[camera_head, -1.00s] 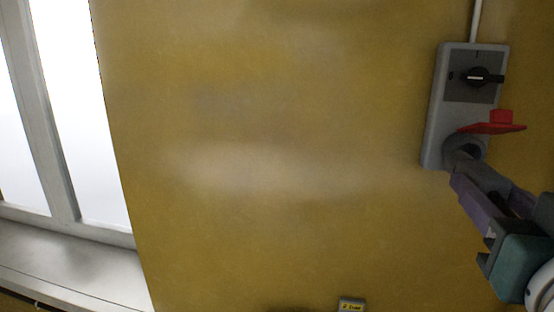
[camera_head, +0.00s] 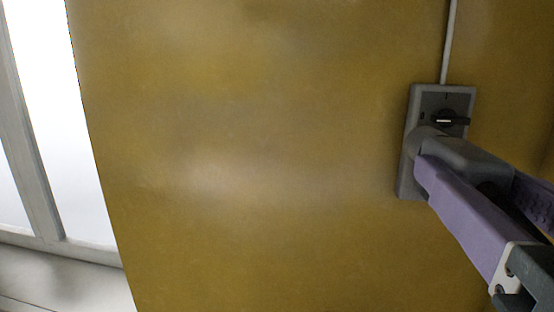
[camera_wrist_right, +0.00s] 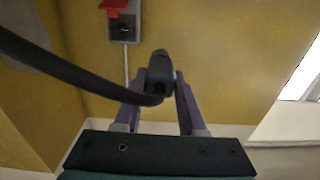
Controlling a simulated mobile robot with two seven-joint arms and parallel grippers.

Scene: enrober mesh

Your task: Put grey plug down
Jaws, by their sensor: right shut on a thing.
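The grey plug (camera_head: 462,154) is held between the purple fingers of my right gripper (camera_head: 474,170). In the head view it overlaps the lower part of the grey wall socket box (camera_head: 409,182) and hides its socket opening. In the right wrist view the plug (camera_wrist_right: 160,68) is between the fingertips of the gripper (camera_wrist_right: 159,88), apart from the socket box (camera_wrist_right: 124,32). A thick black cable (camera_wrist_right: 70,74) runs from the plug to the left. The red socket flap (camera_wrist_right: 114,6) shows at the top of that view. My left gripper is not in view.
The socket box has a black rotary switch (camera_head: 445,120), and a light conduit (camera_head: 448,45) runs up from it. The yellow wall (camera_head: 250,130) is bare to the left. A bright window (camera_head: 60,130) with a pale sill (camera_head: 70,280) is at the far left.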

